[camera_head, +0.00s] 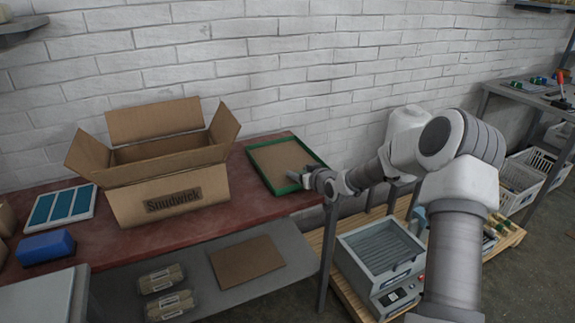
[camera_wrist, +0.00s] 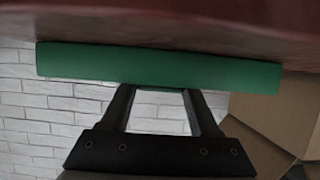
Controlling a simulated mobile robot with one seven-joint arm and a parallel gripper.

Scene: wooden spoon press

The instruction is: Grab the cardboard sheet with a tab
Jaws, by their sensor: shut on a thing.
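A flat brown sheet (camera_head: 276,148) lies within a green-rimmed tray (camera_head: 311,153) on the red table. Another brown cardboard sheet (camera_head: 248,262) lies flat on the grey lower shelf. I cannot make out a tab on either. My gripper (camera_head: 296,177) is at the near right part of the green tray. In the wrist view, the two dark fingers of my gripper (camera_wrist: 160,92) reach up to the green rim (camera_wrist: 160,66), which crosses the picture and hides their tips. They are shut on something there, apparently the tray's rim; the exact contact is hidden.
An open cardboard box (camera_head: 165,205) stands left of the tray, with a blue-panelled frame (camera_head: 62,206) and a blue block (camera_head: 46,247) beyond it. Packages (camera_head: 165,290) sit on the lower shelf. A grey machine (camera_head: 382,262) stands below, right of the table.

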